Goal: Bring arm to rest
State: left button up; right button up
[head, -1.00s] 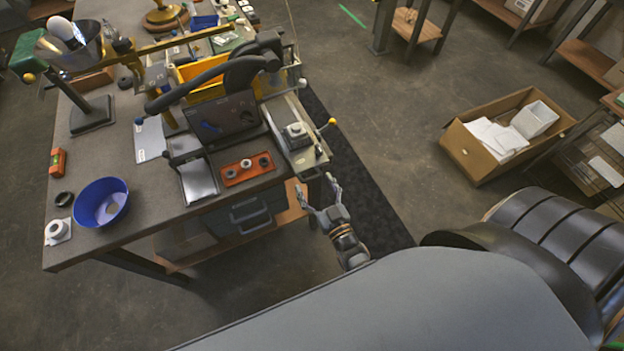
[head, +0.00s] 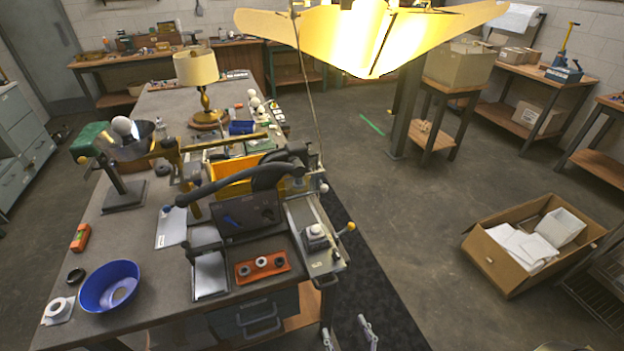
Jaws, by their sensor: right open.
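My right gripper (head: 346,332) shows only by its two fingertips at the bottom edge of the head view. They stand apart with nothing between them, in front of the workbench's right front corner, over the dark floor mat. The rest of the right arm is out of the picture. My left gripper is not in view.
The workbench (head: 134,254) holds a blue bowl (head: 92,296), a red tray (head: 262,267), a black-levered machine (head: 250,215) and a table lamp (head: 196,72). A lit hanging lamp (head: 330,30) crosses the top. A cardboard box (head: 490,262) stands on open floor at right.

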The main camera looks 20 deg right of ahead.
jog(key=s+d+f+g, duration=0.15)
jog(key=f+g, duration=0.25)
jog(key=f, duration=0.7)
jog(key=s+f+g, duration=0.3)
jog(key=f, duration=0.8)
jog(key=s+d+f+g, duration=0.4)
jog(key=s+f+g, duration=0.1)
jog(key=s+f, duration=0.3)
jog(key=s+d+f+g+h, duration=0.1)
jog(key=s+d+f+g, duration=0.3)
jog(key=s+f, duration=0.4)
jog(key=shift+s+d+g, duration=0.4)
jog(key=shift+s+d, duration=0.2)
jog(key=shift+s, duration=0.1)
